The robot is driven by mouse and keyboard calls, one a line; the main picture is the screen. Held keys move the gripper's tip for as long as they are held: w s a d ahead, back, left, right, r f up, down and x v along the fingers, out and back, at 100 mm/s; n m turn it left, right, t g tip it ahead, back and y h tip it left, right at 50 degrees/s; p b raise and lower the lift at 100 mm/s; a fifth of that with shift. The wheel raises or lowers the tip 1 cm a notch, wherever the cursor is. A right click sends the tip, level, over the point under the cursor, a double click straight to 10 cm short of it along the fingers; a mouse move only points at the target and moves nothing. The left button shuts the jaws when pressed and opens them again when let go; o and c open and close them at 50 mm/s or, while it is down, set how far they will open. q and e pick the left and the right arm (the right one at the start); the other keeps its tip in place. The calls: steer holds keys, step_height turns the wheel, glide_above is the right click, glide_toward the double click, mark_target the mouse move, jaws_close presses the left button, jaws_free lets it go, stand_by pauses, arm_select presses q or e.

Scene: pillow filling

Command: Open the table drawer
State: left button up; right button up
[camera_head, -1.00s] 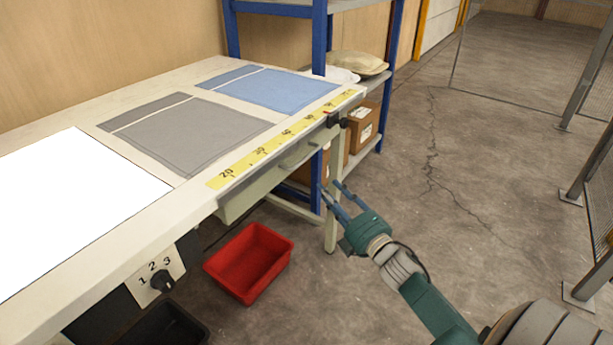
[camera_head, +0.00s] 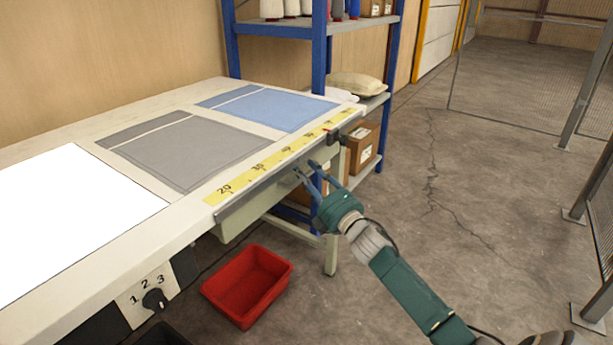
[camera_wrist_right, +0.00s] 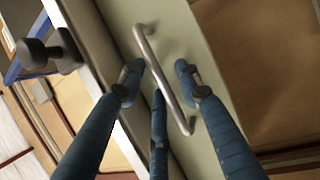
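The table drawer (camera_head: 250,207) is a pale grey-green front under the table's edge, and it looks shut. Its handle (camera_wrist_right: 166,82) is a silver bar that runs aslant across the drawer front in the right wrist view. In the head view the handle is hard to make out behind my fingers. My right gripper (camera_head: 306,172) is at the drawer front with its fingers apart. In the right wrist view the fingers of the gripper (camera_wrist_right: 158,72) lie on both sides of the handle, not closed on it. Contact cannot be told. My left gripper is not in view.
The white table (camera_head: 60,145) carries grey cloth (camera_head: 185,150), blue cloth (camera_head: 275,108) and a yellow ruler strip (camera_head: 262,165). A dark clamp-like knob (camera_wrist_right: 50,52) sits beside the drawer. A red bin (camera_head: 248,285) stands on the floor. A blue shelf (camera_head: 320,45) stands behind.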

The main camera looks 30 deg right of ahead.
steer(key=shift+c, duration=0.6)
jaws_close()
